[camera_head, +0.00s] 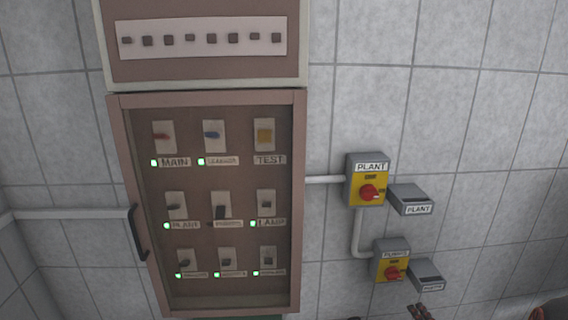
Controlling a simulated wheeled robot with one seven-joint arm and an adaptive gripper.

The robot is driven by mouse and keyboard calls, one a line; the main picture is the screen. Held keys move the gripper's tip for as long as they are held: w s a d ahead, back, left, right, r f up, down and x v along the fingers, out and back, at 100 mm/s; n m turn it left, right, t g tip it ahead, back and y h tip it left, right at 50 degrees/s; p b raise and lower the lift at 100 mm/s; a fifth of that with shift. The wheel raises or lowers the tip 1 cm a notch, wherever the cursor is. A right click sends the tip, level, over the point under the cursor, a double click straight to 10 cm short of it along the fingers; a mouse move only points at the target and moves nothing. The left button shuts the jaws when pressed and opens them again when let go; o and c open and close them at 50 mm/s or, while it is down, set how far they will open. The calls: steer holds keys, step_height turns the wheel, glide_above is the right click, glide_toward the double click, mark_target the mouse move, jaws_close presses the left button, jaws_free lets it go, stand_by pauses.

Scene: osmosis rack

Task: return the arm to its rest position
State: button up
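I cannot make out my arm or gripper in the head view. The electrical panel (301,200) hangs on the tiled wall, with rows of switches behind a brown frame. Green lamps glow beside most labels; TEST and the middle switch of the second row show none.
To the right are a yellow PLANT isolator (368,180) and a PUMPS isolator (391,261), both with red knobs. Grey boxes (410,199) (426,275) sit beside them. A dark, unclear object (420,312) shows at the bottom edge. A dark handle (137,232) juts out left of the panel.

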steer(key=s+d+f+n+g+h, duration=0.2)
steer(key=s+d+f+g, duration=0.15)
steer(key=f, duration=0.35)
steer(key=s+n+g+h+b, duration=0.1)
steer(key=s+n+g+b, duration=0.1)
steer(key=s+n+g, duration=0.55)
steer(key=s+a+r+n+y+b, duration=0.1)
steer(key=s+a+r+n+b, duration=0.1)
steer(key=s+a+r, duration=0.3)
steer(key=s+a+r+n+y+b, duration=0.1)
steer(key=s+a+r, duration=0.4)
steer(key=a, duration=0.7)
steer(key=s+a+r+n+y+b, duration=0.1)
steer(key=s+a+r+n+b, duration=0.2)
steer(key=a+r, duration=0.4)
steer(key=s+a+b, duration=0.1)
steer(key=a+b, duration=0.1)
steer(key=shift+s+a+r+t, duration=0.25)
steer(key=shift+s+a+t, duration=0.1)
steer(key=shift+s+t, duration=0.05)
